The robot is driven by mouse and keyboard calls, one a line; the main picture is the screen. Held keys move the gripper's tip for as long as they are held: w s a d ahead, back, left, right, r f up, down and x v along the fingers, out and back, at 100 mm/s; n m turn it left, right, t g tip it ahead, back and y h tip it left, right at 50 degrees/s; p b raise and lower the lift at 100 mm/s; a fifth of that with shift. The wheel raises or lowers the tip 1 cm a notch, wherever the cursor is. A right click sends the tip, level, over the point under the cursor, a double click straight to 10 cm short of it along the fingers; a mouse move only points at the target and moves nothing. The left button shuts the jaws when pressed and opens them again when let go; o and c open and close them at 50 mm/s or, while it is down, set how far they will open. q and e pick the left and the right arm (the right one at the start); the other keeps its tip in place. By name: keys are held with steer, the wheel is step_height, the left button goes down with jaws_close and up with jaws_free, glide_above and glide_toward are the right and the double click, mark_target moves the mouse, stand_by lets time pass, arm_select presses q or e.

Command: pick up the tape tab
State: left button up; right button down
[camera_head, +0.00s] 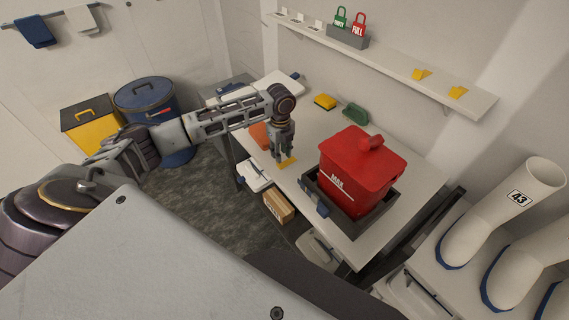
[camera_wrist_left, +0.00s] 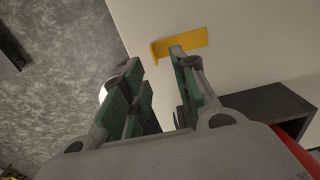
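A yellow tape tab (camera_head: 288,163) lies at the bench's front edge, just left of the red box. In the left wrist view the tab (camera_wrist_left: 190,43) is a flat yellow strip with a bent left end. My left gripper (camera_head: 284,155) points down right at the tab. In the left wrist view its green-padded fingers (camera_wrist_left: 154,66) are apart with nothing between them. The right finger's tip overlaps the tab's near edge in that view; I cannot tell whether it touches. My right gripper is not in view.
A red lidded box (camera_head: 355,170) marked MAX sits in a dark tray (camera_head: 345,224) right of the gripper. An orange item (camera_head: 259,136) lies left of it. Two more yellow tabs (camera_head: 421,74) (camera_head: 458,92) are on the wall shelf (camera_head: 390,66).

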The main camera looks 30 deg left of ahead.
mark_target(287, 161)
arm_select(q)
steer(key=shift+f, duration=0.25)
steer(key=shift+f, duration=0.1)
steer(key=shift+s+a+f+p, duration=0.15)
steer(key=shift+f+p, duration=0.1)
steer(key=shift+f, duration=0.7)
steer(key=shift+s+a+f+p, duration=0.15)
steer(key=shift+f+p, duration=0.1)
steer(key=shift+f, duration=1.3)
steer(key=shift+c, duration=0.3)
jaws_close()
